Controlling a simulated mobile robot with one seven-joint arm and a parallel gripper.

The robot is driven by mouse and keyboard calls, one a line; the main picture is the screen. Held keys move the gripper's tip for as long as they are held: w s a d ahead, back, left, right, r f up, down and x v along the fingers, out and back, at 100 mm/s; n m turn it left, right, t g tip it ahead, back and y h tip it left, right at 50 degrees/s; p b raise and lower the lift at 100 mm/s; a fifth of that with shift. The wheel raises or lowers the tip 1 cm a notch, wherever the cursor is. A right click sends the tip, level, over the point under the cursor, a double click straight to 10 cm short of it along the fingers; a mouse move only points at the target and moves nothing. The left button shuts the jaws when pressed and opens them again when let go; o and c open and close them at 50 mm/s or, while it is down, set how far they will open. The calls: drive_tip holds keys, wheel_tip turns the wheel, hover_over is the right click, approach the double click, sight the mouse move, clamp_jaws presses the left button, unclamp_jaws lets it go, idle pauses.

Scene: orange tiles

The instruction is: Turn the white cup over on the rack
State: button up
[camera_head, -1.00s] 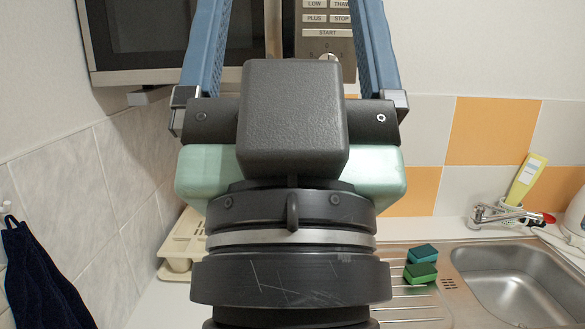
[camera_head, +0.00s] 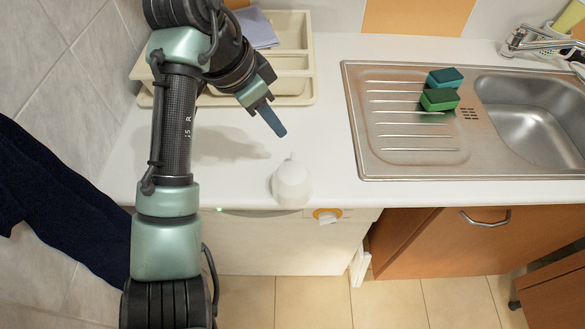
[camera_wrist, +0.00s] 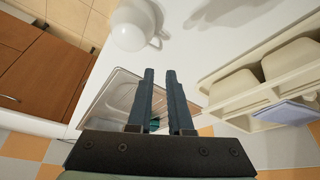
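The white cup (camera_head: 291,185) stands on the white counter near its front edge, its handle towards the back. In the wrist view the cup (camera_wrist: 132,27) is at the top, handle at its lower right; I cannot tell which way its mouth faces. The cream rack (camera_head: 309,72) is at the back left of the counter, partly hidden by my arm. The rack also shows at right in the wrist view (camera_wrist: 225,92). My gripper (camera_head: 276,124) is above the counter between rack and cup, empty and apart from both. In the wrist view its fingers (camera_wrist: 160,72) have a gap between them.
A grey-blue cloth-like item (camera_head: 256,28) lies in the rack. A steel sink (camera_head: 400,160) with two green sponges (camera_head: 440,98) is at right. The counter between cup and sink is clear. A dark cloth (camera_head: 60,200) hangs at left.

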sight(292, 152)
drive_tip(key=x, duration=0.6)
drive_tip(key=shift+d+f, duration=0.15)
drive_tip(key=shift+f, duration=0.2)
drive_tip(key=shift+a+x, duration=0.15)
drive_tip(key=shift+x, duration=1.2)
drive_tip(key=shift+a+x, duration=0.15)
drive_tip(key=shift+x, duration=1.15)
drive_tip(key=shift+f, duration=0.15)
clamp_jaws()
